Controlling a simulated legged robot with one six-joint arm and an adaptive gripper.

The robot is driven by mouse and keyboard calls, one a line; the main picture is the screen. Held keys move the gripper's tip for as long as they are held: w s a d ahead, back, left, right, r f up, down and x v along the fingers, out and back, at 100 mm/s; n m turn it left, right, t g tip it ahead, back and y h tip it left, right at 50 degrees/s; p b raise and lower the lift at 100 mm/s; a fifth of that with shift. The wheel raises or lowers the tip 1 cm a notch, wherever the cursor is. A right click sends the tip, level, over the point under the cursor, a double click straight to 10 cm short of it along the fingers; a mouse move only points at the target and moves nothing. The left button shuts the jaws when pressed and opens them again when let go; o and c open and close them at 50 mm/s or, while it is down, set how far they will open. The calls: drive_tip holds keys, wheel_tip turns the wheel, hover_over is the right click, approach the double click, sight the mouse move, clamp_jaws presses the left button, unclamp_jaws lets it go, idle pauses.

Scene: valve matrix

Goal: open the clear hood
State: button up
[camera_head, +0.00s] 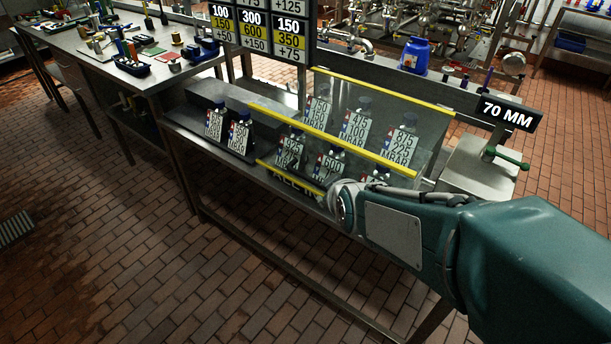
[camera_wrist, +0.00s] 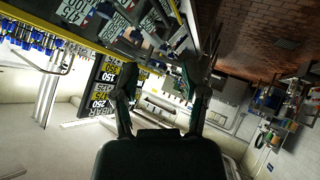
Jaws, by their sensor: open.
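The clear hood (camera_head: 400,110) is a transparent panel with yellow bars along its top edge and its fold. It covers several bottle-like units with white number plates (camera_head: 356,127). The hood appears down. A lower yellow strip (camera_head: 290,182) runs along the front, partly hidden by my arm. My arm reaches in from the lower right, its end at the hood's lower front; the fingers are hidden there. In the wrist view my gripper (camera_wrist: 158,80) shows two spread fingers with nothing between them. A yellow edge (camera_wrist: 65,38) and number plates lie beyond, upper left. I cannot tell whether the fingers touch the hood.
Two units with plates (camera_head: 227,130) stand outside the hood on its left. A number board (camera_head: 262,28) rises behind. A 70 MM sign (camera_head: 507,113) and a green-handled valve (camera_head: 506,157) are to the right. A tool table (camera_head: 120,50) is at the back left. The brick floor in front is clear.

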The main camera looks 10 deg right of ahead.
drive_tip(key=w+a+f+n+t, duration=0.1)
drive_tip(key=w+f+n+t, duration=0.25)
drive_tip(key=w+f, duration=0.3)
drive_tip(key=n+t, duration=0.3)
drive_tip(key=n, duration=0.3)
approach(306, 175)
drive_tip(key=shift+h, duration=0.3)
drive_tip(key=w, duration=0.3)
drive_tip(key=w+f, duration=0.1)
drive_tip(key=w, duration=0.2)
drive_tip(key=w+f, duration=0.1)
drive_tip(key=w, duration=0.3)
drive_tip(key=shift+a, duration=0.3)
clamp_jaws()
